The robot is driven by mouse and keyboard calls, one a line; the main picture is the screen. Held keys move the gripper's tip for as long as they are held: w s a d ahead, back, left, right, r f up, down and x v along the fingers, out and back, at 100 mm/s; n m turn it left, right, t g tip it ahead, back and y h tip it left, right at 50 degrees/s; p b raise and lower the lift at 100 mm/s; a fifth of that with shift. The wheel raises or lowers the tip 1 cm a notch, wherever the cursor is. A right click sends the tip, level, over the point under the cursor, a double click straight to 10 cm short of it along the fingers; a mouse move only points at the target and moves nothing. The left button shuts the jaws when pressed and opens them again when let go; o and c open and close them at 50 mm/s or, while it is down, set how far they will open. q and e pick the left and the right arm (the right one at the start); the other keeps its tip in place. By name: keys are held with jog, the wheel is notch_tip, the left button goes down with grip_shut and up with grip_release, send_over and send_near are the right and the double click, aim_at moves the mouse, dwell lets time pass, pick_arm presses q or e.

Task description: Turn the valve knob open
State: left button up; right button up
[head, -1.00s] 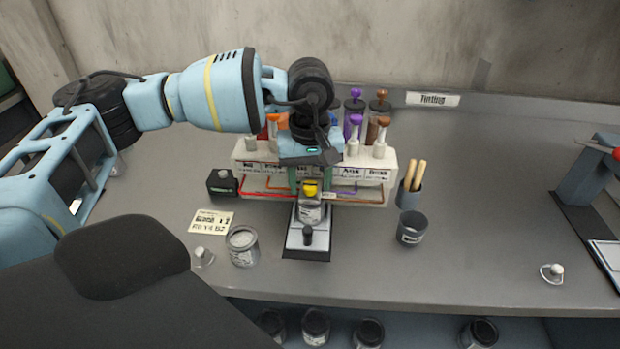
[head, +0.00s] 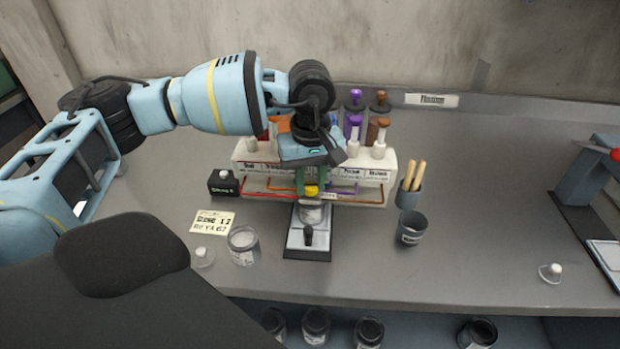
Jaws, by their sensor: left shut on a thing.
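The yellow valve knob (head: 311,190) sits at the front of the white tinting dispenser (head: 386,176), at its middle, just above a small can (head: 310,213). My left gripper (head: 311,186) reaches down from above and is shut on the knob, with a finger on either side. The gripper hides the knob's upper part and the middle of the dispenser, so I cannot tell how far the knob is turned. My right gripper is out of view.
The can stands on a scale-like stand (head: 307,252). A dark cup (head: 411,229) and a holder with wooden sticks (head: 409,196) stand right.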

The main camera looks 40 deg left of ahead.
pick_arm(q)
jog(key=n+p, duration=0.1)
jog(key=n, duration=0.3)
jog(key=shift+r, duration=0.1)
jog(key=shift+n+p, duration=0.5)
jog(key=shift+n, duration=0.6)
jog(key=n+p, duration=0.1)
jog(key=n, duration=0.2)
jog(key=shift+r+n, duration=0.1)
jog(key=shift+n, duration=0.2)
jog(key=n+p, duration=0.1)
jog(key=n, duration=0.2)
jog(key=shift+n+p, duration=0.3)
jog(key=shift+p, duration=0.05)
jog(key=shift+n+p, duration=0.35)
jog(key=shift+n, duration=1.15)
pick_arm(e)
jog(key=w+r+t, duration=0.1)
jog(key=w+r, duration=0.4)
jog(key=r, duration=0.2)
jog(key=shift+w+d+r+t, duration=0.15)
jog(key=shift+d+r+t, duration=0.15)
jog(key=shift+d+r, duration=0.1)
pick_arm(q)
jog(key=shift+f+p, duration=0.2)
jog(key=shift+p, duration=0.1)
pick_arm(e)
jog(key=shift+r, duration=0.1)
